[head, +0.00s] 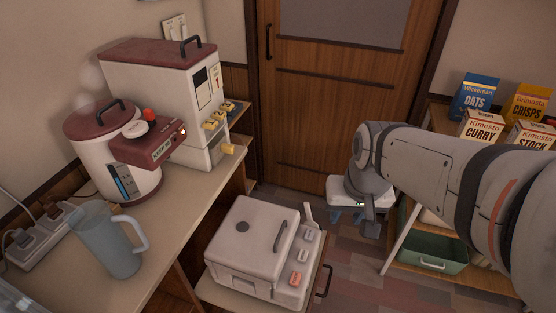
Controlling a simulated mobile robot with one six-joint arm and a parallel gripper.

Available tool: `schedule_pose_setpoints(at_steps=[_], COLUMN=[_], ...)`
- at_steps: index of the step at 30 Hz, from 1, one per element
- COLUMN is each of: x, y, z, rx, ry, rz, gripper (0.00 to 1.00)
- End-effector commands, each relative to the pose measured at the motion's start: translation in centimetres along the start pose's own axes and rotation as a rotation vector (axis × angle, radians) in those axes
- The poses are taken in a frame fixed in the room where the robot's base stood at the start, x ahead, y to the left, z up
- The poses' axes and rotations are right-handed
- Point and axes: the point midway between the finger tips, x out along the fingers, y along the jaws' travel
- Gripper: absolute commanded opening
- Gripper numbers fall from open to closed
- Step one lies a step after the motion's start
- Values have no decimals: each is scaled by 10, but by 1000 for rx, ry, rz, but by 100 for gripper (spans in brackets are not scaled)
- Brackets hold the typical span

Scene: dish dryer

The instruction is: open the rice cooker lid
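The rice cooker (250,237) appears to be the white, boxy appliance with a dark handle on its top and a dark round vent. Its lid looks shut. It sits on a low pull-out shelf (222,296) in front of the counter. A panel with several buttons, one of them orange-red, is on its right side. My gripper (370,217) hangs from the end of my grey arm, to the right of the cooker and apart from it. The fingers are small and dark here, so their opening cannot be made out. Nothing is visibly held.
The counter (165,245) carries a round pot with a maroon lid (115,150), a tall dispenser (165,90), a blue pitcher (108,240) and a power strip (40,238). A white-topped stool (340,190) stands behind my gripper. Shelves with food boxes (475,97) stand at right.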

Motion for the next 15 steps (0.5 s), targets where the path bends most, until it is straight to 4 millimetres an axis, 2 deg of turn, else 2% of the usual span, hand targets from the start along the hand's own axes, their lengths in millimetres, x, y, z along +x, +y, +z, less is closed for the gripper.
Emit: schedule_pose_setpoints(at_steps=[1, 9, 12, 15], x=[25, 133, 169, 197], y=[-8, -62, -80, -93], z=[-11, -70, -84, -93], rx=[21, 181, 233, 275], ry=[-20, -102, -127, -145], rz=[-15, -90, -103, -111], gripper=[33, 33, 33, 33])
